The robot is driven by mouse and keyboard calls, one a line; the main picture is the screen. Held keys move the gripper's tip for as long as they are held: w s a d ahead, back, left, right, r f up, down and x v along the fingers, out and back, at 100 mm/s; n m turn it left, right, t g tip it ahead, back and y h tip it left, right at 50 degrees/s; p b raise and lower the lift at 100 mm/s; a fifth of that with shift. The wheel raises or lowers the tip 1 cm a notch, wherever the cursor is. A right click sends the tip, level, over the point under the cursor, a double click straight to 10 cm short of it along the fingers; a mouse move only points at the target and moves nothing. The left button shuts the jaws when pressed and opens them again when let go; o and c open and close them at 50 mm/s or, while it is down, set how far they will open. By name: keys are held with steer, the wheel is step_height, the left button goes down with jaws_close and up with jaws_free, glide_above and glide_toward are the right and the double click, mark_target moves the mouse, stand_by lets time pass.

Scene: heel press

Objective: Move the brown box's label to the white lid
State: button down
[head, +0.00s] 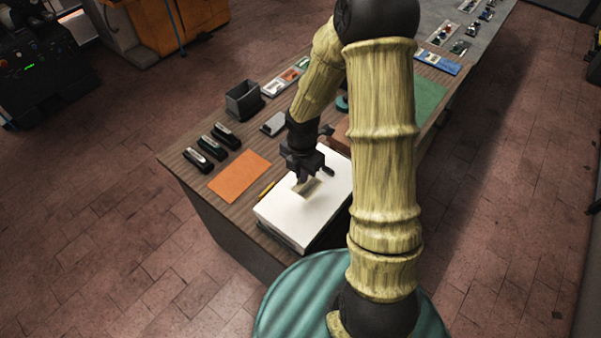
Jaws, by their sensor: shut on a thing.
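My gripper (304,176) points down over the white lid (285,214) and is shut on a small pale yellowish label (308,187). The label is tilted and sits just above or against the lid's top; I cannot tell whether it touches. The white lid is a broad flat slab at the near end of the workbench. The brown box (338,138) is behind my gripper, and my arm hides much of it.
On the wooden workbench (197,189), an orange sheet (240,175) and a yellow pencil (267,190) lie left of the lid. Several black staplers (212,147) and a dark open bin (243,100) stand farther back. A green mat (430,100) lies beyond my arm.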

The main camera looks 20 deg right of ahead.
mark_target(302, 185)
steer(key=shift+f+b, duration=1.45)
steer(key=shift+f, duration=0.55)
steer(key=shift+w+f, duration=0.15)
steer(key=shift+f, duration=0.2)
steer(key=shift+w+a, duration=0.1)
steer(key=shift+a, duration=0.05)
steer(key=shift+s+d, duration=0.3)
steer(key=shift+w+f, duration=0.1)
steer(key=shift+f, duration=0.25)
steer(key=shift+f, duration=0.15)
stand_by(0.4)
steer(key=c, duration=1.1)
jaws_free()
